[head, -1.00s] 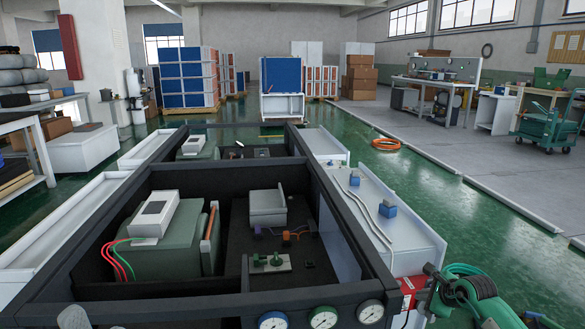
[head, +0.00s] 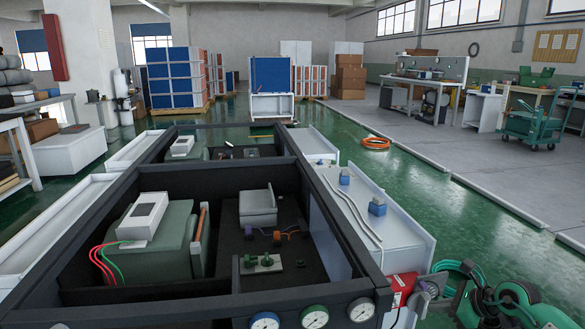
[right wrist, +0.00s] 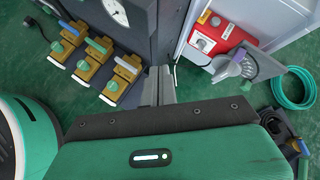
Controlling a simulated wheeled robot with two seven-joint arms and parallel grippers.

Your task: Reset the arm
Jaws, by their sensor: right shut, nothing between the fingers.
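My right gripper (head: 464,303) is at the lower right edge of the head view, partly cut off by the frame, beside the red box on the black frame's right side. In the right wrist view its narrow grey fingers (right wrist: 159,86) are together with nothing between them. They point toward the gap between the dark panel and the light grey cabinet. The green and black arm housing fills the bottom of that view. My left gripper is not in view.
The black-framed damper box (head: 130,305) with gauges (head: 314,316) fills the front. A red box (right wrist: 217,37) with a grey and purple handle, yellow valves (right wrist: 98,48) and a green hose coil (right wrist: 292,88) lie near the right gripper. Green floor is open at right.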

